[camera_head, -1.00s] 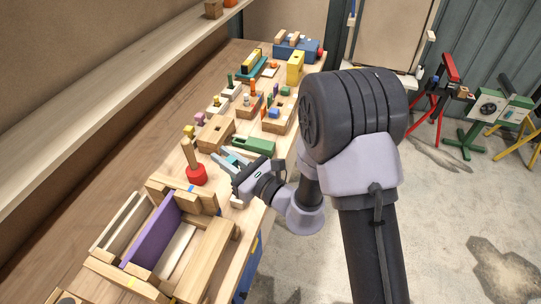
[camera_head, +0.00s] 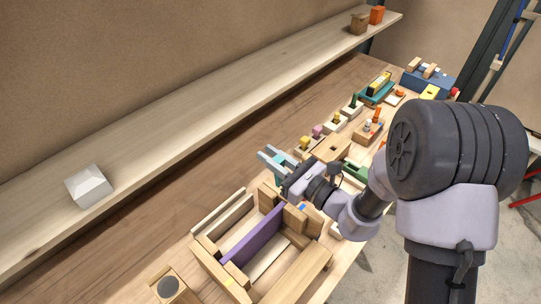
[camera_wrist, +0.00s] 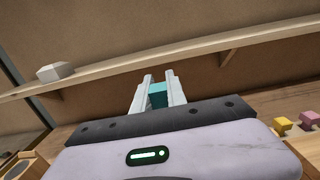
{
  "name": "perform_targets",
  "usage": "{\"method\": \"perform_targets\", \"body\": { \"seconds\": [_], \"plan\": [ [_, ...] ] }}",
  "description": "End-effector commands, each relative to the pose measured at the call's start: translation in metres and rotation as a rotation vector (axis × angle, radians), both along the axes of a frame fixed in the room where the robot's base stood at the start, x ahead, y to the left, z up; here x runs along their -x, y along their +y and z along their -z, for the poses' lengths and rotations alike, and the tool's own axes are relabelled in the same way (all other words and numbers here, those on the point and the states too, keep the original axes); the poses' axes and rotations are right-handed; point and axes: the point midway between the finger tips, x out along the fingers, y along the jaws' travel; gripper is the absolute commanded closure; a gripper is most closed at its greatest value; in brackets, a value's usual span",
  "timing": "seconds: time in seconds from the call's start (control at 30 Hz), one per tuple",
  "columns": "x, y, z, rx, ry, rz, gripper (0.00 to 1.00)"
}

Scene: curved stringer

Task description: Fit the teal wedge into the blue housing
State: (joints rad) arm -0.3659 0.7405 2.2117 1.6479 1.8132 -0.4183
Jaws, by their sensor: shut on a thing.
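My gripper (camera_head: 272,158) is raised over the back part of the bench, its pale fingers pointing left toward the shelf. In the wrist view the two fingers (camera_wrist: 157,92) are shut on the teal wedge (camera_wrist: 157,96), which sits between them with its far shape partly hidden. In the head view only a little teal shows by the fingers. A blue body (camera_head: 425,82) with wooden pieces on top stands at the bench's far end. It may be the blue housing; its opening cannot be made out. My gripper is far from it.
A long wooden shelf (camera_head: 190,125) runs along the wall, with a white block (camera_head: 90,188) on it. A wooden frame with a purple panel (camera_head: 252,236) stands in front. Several small fixtures, including a teal tray (camera_head: 374,95), line the bench's right side. The back strip is clear.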

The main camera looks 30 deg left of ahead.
Motion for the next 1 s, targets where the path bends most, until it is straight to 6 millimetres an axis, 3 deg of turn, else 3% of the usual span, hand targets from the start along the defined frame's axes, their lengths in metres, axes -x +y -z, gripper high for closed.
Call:
{"method": "perform_targets", "body": {
  "seconds": [0.5,1.0],
  "plan": [
    [0.000,0.000,0.058,0.000,0.001,0.000,1.00],
    [0.000,0.000,0.057,0.000,0.001,0.000,1.00]
  ]
}}
